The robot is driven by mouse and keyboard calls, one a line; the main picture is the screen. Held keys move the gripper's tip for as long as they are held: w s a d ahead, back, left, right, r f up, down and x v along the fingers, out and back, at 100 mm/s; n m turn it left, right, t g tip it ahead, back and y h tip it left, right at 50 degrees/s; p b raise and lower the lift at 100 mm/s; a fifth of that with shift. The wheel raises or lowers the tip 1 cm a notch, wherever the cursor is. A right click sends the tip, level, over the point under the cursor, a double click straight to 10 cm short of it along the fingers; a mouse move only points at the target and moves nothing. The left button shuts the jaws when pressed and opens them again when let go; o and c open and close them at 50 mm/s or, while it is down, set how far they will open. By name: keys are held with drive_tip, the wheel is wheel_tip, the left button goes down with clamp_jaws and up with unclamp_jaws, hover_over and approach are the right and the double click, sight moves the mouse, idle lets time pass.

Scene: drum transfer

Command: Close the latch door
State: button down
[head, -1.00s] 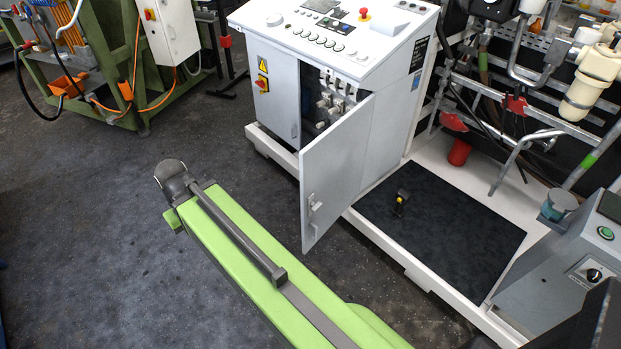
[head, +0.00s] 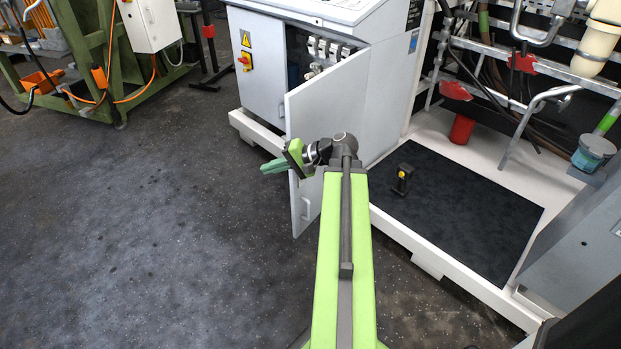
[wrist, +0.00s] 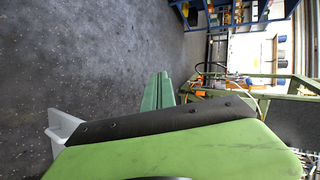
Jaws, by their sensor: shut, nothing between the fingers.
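The grey latch door (head: 328,95) of the white control cabinet stands open, swung out toward me in the head view. My gripper (head: 272,167) points left across the door's free edge in the picture. Its green fingers are together and hold nothing. I cannot tell whether it touches the door. In the wrist view the gripper's green fingers (wrist: 158,92) show beyond a dark and green arm part. A pale grey edge at lower left there is too unclear to name.
The white control cabinet (head: 258,85) shows switches in its opening. A dark mat (head: 460,210) on a white platform lies to the right, with a small black and yellow object (head: 402,179) on it. A green frame (head: 95,60) stands at upper left. The floor at left is clear.

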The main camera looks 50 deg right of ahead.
drive_tip(key=s+d+f+m+t+h+b, duration=0.1)
drive_tip(key=s+d+m+t+h+b, duration=0.2)
drive_tip(key=s+d, duration=0.5)
drive_tip(key=s+d+m+t+h+b, duration=0.2)
drive_tip(key=s+d+m+t+b, duration=0.25)
drive_tip(key=d, duration=0.65)
drive_tip(key=w+a+n, duration=0.2)
drive_tip(key=w, duration=1)
drive_tip(key=shift+w+b, duration=0.15)
drive_tip(key=shift+b, duration=0.2)
